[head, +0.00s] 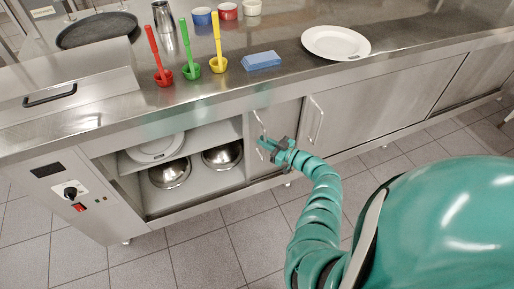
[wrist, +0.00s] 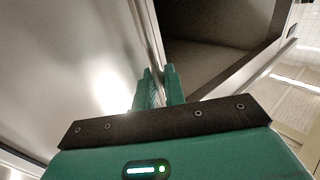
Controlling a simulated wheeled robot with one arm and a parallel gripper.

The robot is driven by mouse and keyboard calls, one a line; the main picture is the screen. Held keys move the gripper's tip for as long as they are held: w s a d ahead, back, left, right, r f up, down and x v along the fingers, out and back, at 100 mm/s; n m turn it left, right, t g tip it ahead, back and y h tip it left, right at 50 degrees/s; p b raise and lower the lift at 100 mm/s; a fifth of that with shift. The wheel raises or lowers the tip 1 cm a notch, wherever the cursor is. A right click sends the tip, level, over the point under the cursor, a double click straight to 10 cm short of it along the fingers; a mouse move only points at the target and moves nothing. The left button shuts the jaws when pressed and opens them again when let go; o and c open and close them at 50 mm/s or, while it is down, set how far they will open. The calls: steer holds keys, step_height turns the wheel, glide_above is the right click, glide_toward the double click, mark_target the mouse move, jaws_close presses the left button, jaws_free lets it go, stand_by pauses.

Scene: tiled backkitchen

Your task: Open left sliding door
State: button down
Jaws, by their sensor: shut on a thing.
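The left sliding door (head: 275,122) is a metal panel in the counter front. To its left the cabinet is open, showing shelves with plates and bowls. The door's thin bar handle (head: 259,122) stands upright near its left edge. My gripper (head: 268,143) is shut on the lower part of this handle. In the wrist view my gripper's green fingers (wrist: 157,75) close around the handle bar (wrist: 150,38). The door surface (wrist: 70,60) fills the left of that view, and a dark opening (wrist: 212,45) shows beside it.
The right door (head: 375,105) has its own handle (head: 316,120) close to the left door. Inside the cabinet are a white plate (head: 155,147) and metal bowls (head: 170,174). Ladles, a blue sponge (head: 262,60) and a plate (head: 336,42) stand on the counter. The tiled floor in front is clear.

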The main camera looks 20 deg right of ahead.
steer(key=shift+d, duration=0.2)
steer(key=c, duration=1.6)
jaws_free()
steer(key=p+v, duration=0.2)
steer(key=v, duration=1.5)
steer(key=shift+s, duration=0.15)
